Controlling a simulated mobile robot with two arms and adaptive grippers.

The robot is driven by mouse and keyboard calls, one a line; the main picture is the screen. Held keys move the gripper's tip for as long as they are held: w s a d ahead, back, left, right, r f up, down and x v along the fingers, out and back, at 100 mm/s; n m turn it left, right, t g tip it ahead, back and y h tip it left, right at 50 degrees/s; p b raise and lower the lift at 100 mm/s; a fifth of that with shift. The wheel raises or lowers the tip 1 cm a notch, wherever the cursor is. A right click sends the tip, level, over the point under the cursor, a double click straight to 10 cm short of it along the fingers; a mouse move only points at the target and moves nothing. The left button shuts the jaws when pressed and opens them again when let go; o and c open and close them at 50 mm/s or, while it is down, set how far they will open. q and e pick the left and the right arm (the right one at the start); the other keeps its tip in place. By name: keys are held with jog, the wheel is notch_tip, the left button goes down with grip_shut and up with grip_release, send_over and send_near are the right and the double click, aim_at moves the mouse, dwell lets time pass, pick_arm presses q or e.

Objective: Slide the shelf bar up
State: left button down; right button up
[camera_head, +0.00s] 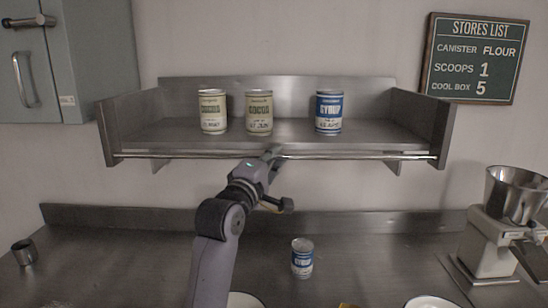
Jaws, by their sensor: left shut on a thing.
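The shelf bar (360,156) is a thin bright metal rod running along the front lower edge of the wall shelf (180,140), between its two side walls. It sits below the level of the shelf's front edge. My left gripper (272,154) reaches up to the bar near its middle and is shut on it; the fingertips are small and partly hidden by the gripper's own body. My right gripper is not in view.
Another syrup can (302,258) stands on the steel counter (120,265). A grinder (495,235) stands at right, a metal cup (25,252) at left. A grey cabinet (100,50) hangs upper left.

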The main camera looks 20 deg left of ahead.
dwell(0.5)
pick_arm(q)
notch_tip(320, 180, up, 9)
jog(key=p, duration=0.7)
jog(key=shift+f, duration=0.2)
jog(key=c, duration=1.6)
grip_release()
jog(key=shift+f, duration=0.1)
jog(key=v, duration=1.2)
